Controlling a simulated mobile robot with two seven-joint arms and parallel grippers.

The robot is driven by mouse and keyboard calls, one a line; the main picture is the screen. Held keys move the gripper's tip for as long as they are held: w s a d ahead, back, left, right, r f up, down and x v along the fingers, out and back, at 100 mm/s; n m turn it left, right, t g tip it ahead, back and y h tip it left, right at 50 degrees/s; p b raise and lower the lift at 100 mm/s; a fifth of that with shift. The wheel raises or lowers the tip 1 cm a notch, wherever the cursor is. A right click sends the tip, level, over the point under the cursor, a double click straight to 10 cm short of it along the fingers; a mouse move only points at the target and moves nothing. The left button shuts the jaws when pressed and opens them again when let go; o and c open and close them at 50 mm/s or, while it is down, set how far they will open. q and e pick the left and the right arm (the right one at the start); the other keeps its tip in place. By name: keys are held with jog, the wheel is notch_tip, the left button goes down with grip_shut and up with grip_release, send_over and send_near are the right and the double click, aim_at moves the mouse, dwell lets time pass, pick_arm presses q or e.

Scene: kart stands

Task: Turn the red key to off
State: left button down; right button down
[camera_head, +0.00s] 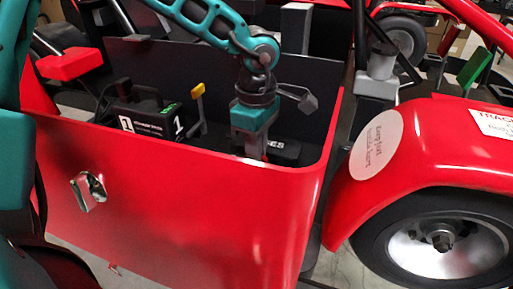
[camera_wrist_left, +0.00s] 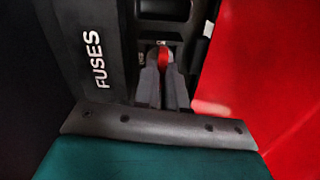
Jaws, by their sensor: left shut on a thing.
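The red key (camera_wrist_left: 163,57) shows in the left wrist view as a small upright red tab in a dark panel. My left gripper (camera_wrist_left: 163,78) is shut on it, with one dark finger on each side. Small white lettering stands above and to the left of the key, too small to read surely. In the head view my left gripper (camera_head: 253,140) points down into the open compartment behind the red body panel. Its fingertips and the key are hidden there. My right gripper is not in view.
A black box lettered FUSES (camera_wrist_left: 93,50) stands close left of the key. The red panel (camera_head: 190,205) walls the compartment in front. A black box with a yellow-topped lever (camera_head: 197,92) beside it sits left of the gripper. A red fender (camera_head: 440,150) is at right.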

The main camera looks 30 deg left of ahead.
pick_arm(q)
jog(key=shift+f+n+b, duration=0.25)
jog(key=shift+n+b, duration=0.25)
jog(key=shift+b, duration=0.3)
jog(key=n+b, duration=0.2)
jog(key=shift+r+n, duration=0.1)
jog(key=shift+n, duration=0.2)
jog(key=shift+n+b, duration=0.7)
jog(key=shift+b, duration=0.1)
jog(key=shift+r+n, duration=0.15)
jog(key=shift+n, duration=0.25)
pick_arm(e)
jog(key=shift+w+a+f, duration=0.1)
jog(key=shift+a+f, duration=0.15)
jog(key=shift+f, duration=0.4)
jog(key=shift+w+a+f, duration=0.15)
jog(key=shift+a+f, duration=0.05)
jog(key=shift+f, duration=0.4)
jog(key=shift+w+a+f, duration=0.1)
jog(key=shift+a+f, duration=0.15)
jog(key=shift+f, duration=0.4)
pick_arm(q)
jog(key=shift+b, duration=0.3)
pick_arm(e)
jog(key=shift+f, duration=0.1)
